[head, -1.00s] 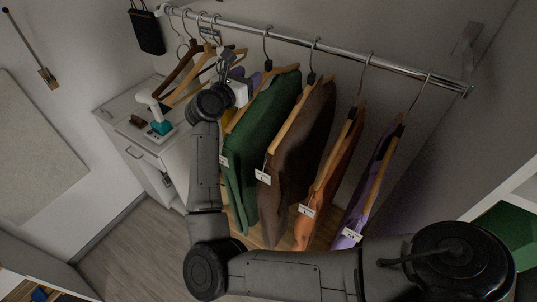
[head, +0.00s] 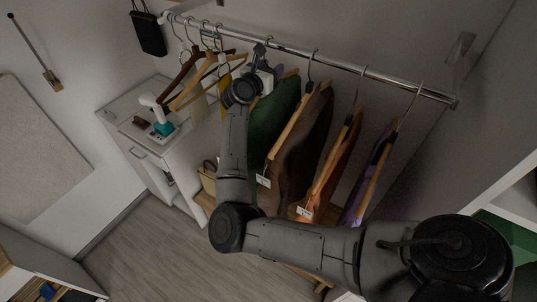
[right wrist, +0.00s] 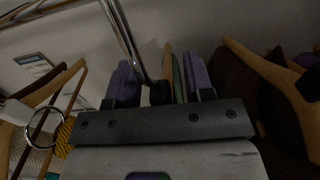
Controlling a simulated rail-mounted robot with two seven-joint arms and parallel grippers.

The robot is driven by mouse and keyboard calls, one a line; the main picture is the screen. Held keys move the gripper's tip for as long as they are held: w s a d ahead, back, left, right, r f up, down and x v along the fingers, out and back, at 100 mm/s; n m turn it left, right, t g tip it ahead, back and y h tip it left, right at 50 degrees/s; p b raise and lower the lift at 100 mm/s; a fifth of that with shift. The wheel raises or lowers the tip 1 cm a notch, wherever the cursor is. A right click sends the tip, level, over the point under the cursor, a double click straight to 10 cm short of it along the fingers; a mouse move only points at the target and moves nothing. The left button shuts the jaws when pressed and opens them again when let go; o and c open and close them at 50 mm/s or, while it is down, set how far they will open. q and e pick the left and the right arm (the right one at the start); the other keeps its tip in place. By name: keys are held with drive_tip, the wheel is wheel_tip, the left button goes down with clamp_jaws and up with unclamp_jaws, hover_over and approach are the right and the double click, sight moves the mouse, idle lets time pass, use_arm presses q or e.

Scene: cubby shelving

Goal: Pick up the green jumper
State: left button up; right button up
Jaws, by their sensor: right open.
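The green jumper (head: 273,122) hangs on a wooden hanger from the chrome rail, left of the brown garment. My right arm hides its left side. My right gripper (head: 267,73) is up at the top of this hanger, just below the rail. In the right wrist view, the open purple fingers (right wrist: 160,84) stand on either side of the black hanger neck and metal hook (right wrist: 130,45). A thin strip of the green jumper (right wrist: 178,80) shows behind, between the fingers. I cannot tell whether the fingers touch the hanger. My left gripper is not in view.
To the right hang a brown garment (head: 308,135), an orange one (head: 333,170) and a purple one (head: 362,185). Several hangers (head: 205,75) hang to the left. A white cabinet (head: 125,112) stands at the left wall. The wooden floor (head: 150,250) is clear.

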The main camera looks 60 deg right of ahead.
drive_tip(key=shift+d, duration=0.2)
drive_tip(key=shift+c, duration=0.2)
clamp_jaws()
drive_tip(key=shift+r, duration=0.1)
idle(0.3)
